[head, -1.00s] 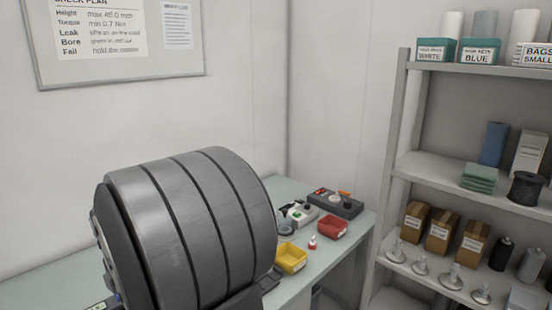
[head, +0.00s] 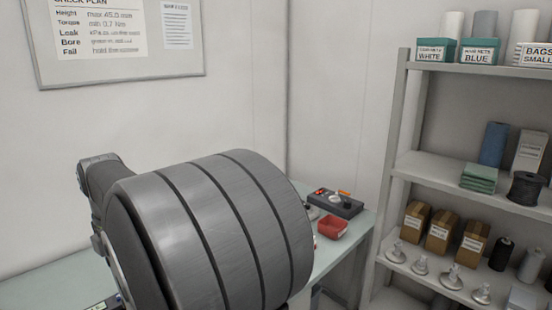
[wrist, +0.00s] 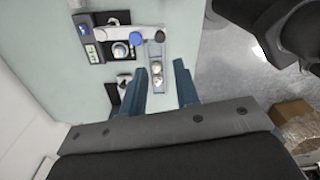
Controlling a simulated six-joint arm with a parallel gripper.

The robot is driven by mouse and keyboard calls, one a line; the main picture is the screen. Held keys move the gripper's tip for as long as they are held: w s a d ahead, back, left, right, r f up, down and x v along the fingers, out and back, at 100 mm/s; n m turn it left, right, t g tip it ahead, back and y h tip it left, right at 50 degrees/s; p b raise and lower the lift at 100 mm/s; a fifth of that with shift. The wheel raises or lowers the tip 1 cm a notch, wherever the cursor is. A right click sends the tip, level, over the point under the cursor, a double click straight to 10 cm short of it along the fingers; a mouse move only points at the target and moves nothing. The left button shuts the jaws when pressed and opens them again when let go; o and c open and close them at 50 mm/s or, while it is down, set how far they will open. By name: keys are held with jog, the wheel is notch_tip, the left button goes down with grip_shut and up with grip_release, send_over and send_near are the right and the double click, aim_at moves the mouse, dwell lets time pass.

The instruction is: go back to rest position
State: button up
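My gripper (wrist: 160,68) shows in the wrist view with its two blue fingers spread apart. It is open, and nothing is held between the fingers. The pale green worktable (wrist: 65,70) lies below it. Beyond the fingertips, a narrow grey tray (wrist: 156,52) holds small round pale parts. A blue round piece (wrist: 136,40) sits beside the tray. In the head view my large grey arm link covers much of the table, and the gripper is hidden there.
A red bin (head: 332,228) and a dark control box (head: 338,204) stand at the table's back right. A shelf rack (head: 396,150) with boxes and bottles stands to the right. In the wrist view, a cardboard box (wrist: 296,122) is at lower right.

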notch_tip(320, 180, down, 12)
jog(key=shift+f, duration=0.1)
jog(key=a+m, duration=1.7)
jog(key=shift+s, duration=0.45)
jog(key=shift+d, duration=0.1)
